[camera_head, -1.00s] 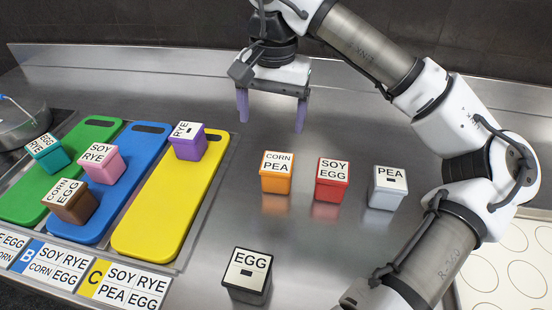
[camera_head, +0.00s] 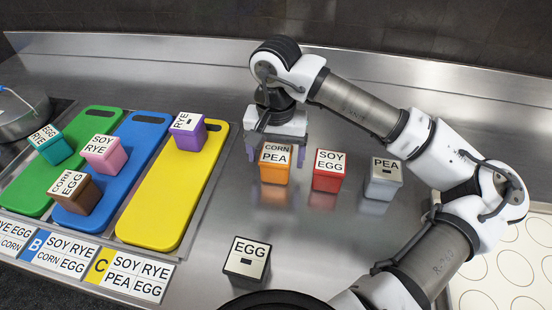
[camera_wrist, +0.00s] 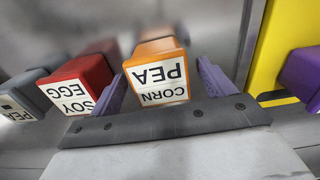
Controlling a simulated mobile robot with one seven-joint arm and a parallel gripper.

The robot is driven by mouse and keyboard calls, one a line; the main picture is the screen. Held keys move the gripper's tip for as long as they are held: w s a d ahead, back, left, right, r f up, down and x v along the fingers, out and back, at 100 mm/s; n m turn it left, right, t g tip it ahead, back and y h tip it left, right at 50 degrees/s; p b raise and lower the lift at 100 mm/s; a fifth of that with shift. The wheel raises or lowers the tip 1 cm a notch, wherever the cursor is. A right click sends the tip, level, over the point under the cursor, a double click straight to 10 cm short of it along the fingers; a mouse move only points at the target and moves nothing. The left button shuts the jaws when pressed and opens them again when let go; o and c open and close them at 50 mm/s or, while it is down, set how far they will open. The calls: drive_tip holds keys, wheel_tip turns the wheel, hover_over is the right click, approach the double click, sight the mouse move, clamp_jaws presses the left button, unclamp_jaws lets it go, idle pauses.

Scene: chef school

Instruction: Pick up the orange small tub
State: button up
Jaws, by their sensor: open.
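The orange small tub (camera_head: 274,171), labelled CORN PEA, stands upright on the steel counter. My gripper (camera_head: 276,152) is open, at the far side of the tub in the head view, with its purple fingers low at either side. In the wrist view the orange tub (camera_wrist: 155,55) lies between the two fingers, with a visible gap to the right finger (camera_wrist: 210,75). The left finger (camera_wrist: 112,95) is between the orange tub and the red tub. I cannot tell whether either finger touches the orange tub.
The red SOY EGG tub (camera_head: 328,183) stands close to the right, with the grey PEA tub (camera_head: 383,191) beyond it. A black EGG tub (camera_head: 246,277) stands nearer. The yellow board (camera_head: 170,200) at left holds a purple tub (camera_head: 190,142). Bare counter lies between the orange and black tubs.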

drive_tip(key=shift+f, duration=1.35)
drive_tip(key=c, duration=1.2)
drive_tip(key=shift+r, duration=0.1)
